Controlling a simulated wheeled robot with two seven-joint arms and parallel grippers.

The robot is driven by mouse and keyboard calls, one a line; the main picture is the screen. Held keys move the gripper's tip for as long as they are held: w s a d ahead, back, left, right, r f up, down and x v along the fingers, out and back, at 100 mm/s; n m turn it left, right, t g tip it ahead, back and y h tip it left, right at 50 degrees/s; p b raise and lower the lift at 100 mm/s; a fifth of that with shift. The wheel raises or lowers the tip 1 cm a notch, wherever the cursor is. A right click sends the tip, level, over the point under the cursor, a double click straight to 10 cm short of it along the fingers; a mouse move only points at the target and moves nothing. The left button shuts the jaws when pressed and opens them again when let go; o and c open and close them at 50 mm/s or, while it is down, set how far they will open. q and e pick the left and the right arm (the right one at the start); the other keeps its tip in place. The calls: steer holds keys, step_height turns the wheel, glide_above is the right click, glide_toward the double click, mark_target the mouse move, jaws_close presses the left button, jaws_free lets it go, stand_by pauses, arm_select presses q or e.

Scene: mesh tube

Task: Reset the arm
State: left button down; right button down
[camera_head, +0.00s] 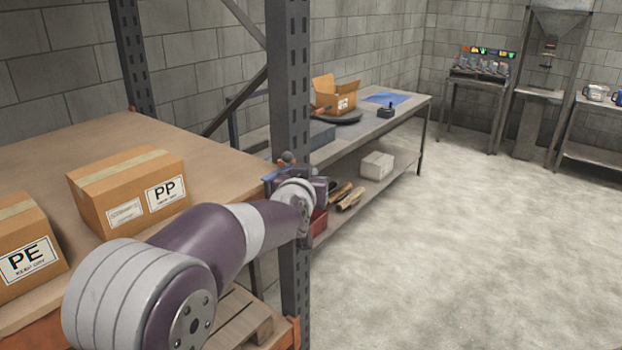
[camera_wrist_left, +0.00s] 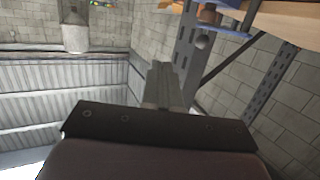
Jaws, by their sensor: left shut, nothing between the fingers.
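My left arm (camera_head: 235,230) reaches in from the lower left of the head view, past the shelf with the boxes and in front of the dark metal post. Its wrist (camera_head: 297,195) is beside the post, and the fingers are hard to make out there. In the left wrist view my left gripper (camera_wrist_left: 165,80) shows with its fingers together and nothing between them. The post (camera_wrist_left: 190,55) stands close beyond the fingers in that view. My right gripper is in neither view.
A carton marked PP (camera_head: 130,190) and one marked PE (camera_head: 28,248) stand on the wooden shelf (camera_head: 95,150) at left. A workbench (camera_head: 405,108) behind the post bears an open carton (camera_head: 337,97) and a blue sheet (camera_head: 386,98). The floor (camera_head: 460,240) at right is clear.

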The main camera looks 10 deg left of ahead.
arm_select(q)
steer(key=s+d+f+g+h, duration=0.1)
steer(key=s+f+g+h, duration=0.1)
steer(key=s+f+g, duration=1.25)
steer(key=s+a+f, duration=0.1)
steer(key=s+f, duration=0.4)
steer(key=s, duration=0.4)
steer(key=s+a+f+m+y, duration=0.1)
steer(key=s+f, duration=0.4)
steer(key=s, duration=0.4)
steer(key=shift+a+f, duration=0.15)
steer(key=shift+f, duration=0.25)
